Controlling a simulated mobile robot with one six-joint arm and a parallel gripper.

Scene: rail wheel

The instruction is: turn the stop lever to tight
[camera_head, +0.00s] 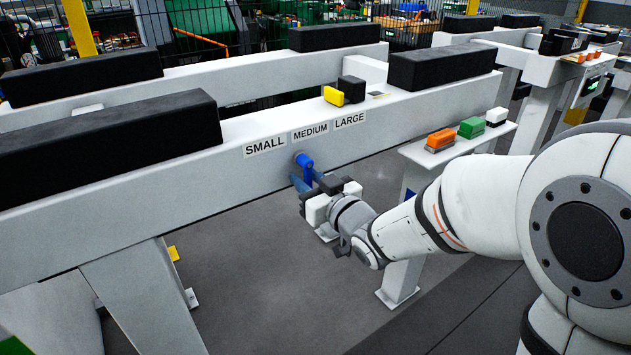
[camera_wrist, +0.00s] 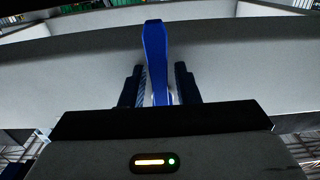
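A blue lever (camera_head: 305,163) sits on the side face of the white beam, below the printed word MEDIUM (camera_head: 310,130). The words SMALL (camera_head: 264,147) and LARGE (camera_head: 350,120) stand to either side; I see no label reading tight. In the wrist view the lever (camera_wrist: 155,45) stands upright, its top above the fingertips. My gripper (camera_head: 308,182) is at the lever's lower part. In the wrist view its two dark fingers (camera_wrist: 163,85) stand apart on either side of the lever, with narrow gaps showing. Part of the lever is hidden by the gripper.
The white beam (camera_head: 200,165) carries black blocks (camera_head: 442,66). A yellow block (camera_head: 333,96) and a black one lie on its top. Right of it, a white stand (camera_head: 415,152) bears orange (camera_head: 440,138), green (camera_head: 471,127) and white (camera_head: 496,116) buttons.

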